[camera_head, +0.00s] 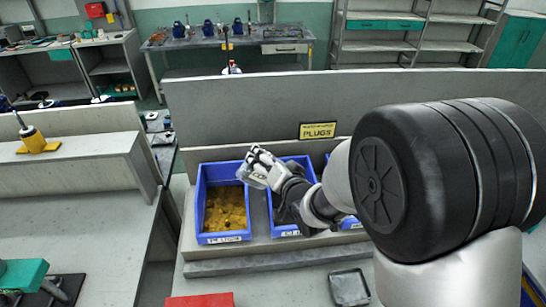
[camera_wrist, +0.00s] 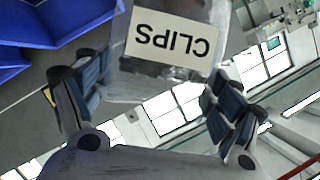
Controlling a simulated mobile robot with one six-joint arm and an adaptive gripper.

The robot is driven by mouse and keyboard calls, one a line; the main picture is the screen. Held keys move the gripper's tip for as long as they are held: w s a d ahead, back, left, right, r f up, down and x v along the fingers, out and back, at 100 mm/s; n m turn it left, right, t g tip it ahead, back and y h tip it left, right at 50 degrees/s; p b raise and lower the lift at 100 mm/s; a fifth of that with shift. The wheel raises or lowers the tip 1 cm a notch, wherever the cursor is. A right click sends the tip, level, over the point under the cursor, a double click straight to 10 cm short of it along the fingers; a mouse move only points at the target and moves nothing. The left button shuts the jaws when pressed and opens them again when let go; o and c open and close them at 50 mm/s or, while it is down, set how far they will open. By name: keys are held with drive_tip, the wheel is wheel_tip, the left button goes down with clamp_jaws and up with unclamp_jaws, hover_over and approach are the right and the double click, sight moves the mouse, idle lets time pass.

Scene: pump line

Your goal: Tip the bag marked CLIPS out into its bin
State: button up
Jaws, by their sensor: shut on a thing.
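Some grey contents show through the bag below the label. The middle blue bin (camera_head: 273,215) has a front label that seems to start with CL; the rest is hidden by my arm, as is much of its inside.
The left blue bin (camera_head: 203,195) holds yellow-brown pieces; its label is too small to read surely. Another blue bin (camera_head: 350,222) is mostly behind my arm. A PLUGS sign (camera_head: 318,130) is on the panel behind. A dark tray (camera_head: 349,287) and a red object (camera_head: 200,300) are in front.

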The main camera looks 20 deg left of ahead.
drive_tip(key=f+m+y+b, duration=0.1)
drive_tip(key=f, duration=0.1)
drive_tip(key=f+m+y+b, duration=0.1)
drive_tip(key=f+m+b, duration=0.1)
drive_tip(key=f, duration=0.1)
drive_tip(key=shift+w+d+f, duration=0.1)
drive_tip(key=shift+d, duration=0.1)
drive_tip(key=shift+w+d+f+m, duration=0.1)
drive_tip(key=shift+d+f+m, duration=0.1)
drive_tip(key=shift+m, duration=0.4)
drive_tip(key=m, duration=0.1)
drive_tip(key=m+y+b, duration=0.1)
drive_tip(key=shift+w+d+f+m+y, duration=0.2)
drive_tip(key=shift+d+f+m+y, duration=0.1)
drive_tip(key=shift+d+f+m, duration=0.1)
drive_tip(key=shift+w+d+r+m+t+y+b, duration=0.25)
drive_tip(key=shift+d+m+t+b, duration=0.2)
drive_tip(key=shift+m+b, duration=0.6)
drive_tip(key=shift+w+d+r+m+t+y+b, duration=0.2)
drive_tip(key=shift+d+r+m+t+y+b, duration=0.25)
drive_tip(key=shift+m, duration=0.95)
drive_tip(key=shift+w+d+r+m+t+y+b, duration=0.15)
drive_tip(key=shift+d+m+t+b, duration=0.35)
drive_tip(key=shift+m+b, duration=0.55)
drive_tip(key=shift+r+p, duration=0.1)
drive_tip(key=shift+p, duration=0.2)
